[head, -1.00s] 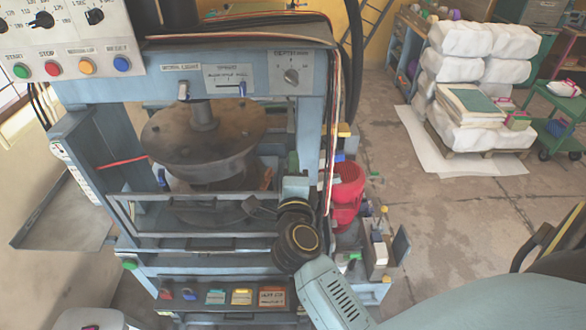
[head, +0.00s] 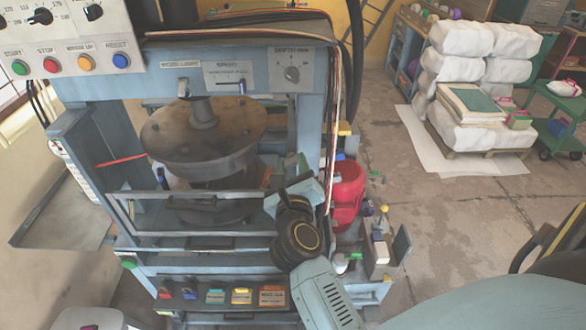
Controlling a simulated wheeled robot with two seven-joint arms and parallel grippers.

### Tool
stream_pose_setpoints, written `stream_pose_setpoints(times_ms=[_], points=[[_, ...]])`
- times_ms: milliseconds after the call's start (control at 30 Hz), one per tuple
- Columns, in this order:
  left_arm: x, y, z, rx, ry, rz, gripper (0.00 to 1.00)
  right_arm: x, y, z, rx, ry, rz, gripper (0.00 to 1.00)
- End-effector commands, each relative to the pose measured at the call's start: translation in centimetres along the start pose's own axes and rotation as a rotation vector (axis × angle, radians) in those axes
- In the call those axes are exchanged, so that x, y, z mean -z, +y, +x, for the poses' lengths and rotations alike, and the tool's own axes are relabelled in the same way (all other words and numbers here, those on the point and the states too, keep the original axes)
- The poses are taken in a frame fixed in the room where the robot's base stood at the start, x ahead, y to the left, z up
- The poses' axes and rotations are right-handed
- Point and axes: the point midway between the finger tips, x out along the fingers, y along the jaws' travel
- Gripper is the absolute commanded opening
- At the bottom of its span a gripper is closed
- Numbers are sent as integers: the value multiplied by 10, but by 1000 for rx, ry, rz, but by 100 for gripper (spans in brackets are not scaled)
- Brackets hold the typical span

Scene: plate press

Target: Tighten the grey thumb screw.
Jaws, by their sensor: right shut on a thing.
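My right gripper (head: 284,192) is at the front right of the blue press (head: 100,140), beside the right end of its front guard frame (head: 190,234). Its dark wrist is in front of the jaws and hides much of them. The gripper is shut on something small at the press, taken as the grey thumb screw. The screw itself is hidden by the jaws and wrist, so how far it is in cannot be seen. My left gripper is not in view.
A round dark plate (head: 205,135) hangs inside the press above a lower one. A control panel (head: 65,40) is at the upper left. A red container (head: 347,190) stands close to the right of my gripper. Cables (head: 333,110) run down the press's right side. Open floor lies further right.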

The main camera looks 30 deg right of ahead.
Motion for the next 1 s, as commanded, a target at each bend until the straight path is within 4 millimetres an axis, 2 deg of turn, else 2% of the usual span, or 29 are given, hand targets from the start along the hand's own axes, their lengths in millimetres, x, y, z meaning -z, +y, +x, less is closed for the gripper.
stream_pose_setpoints(times_ms=[500,1000], points=[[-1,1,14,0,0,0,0,1,2,0,-1,2,427,12],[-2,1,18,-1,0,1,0,1,2,0,0,3,576,12]])
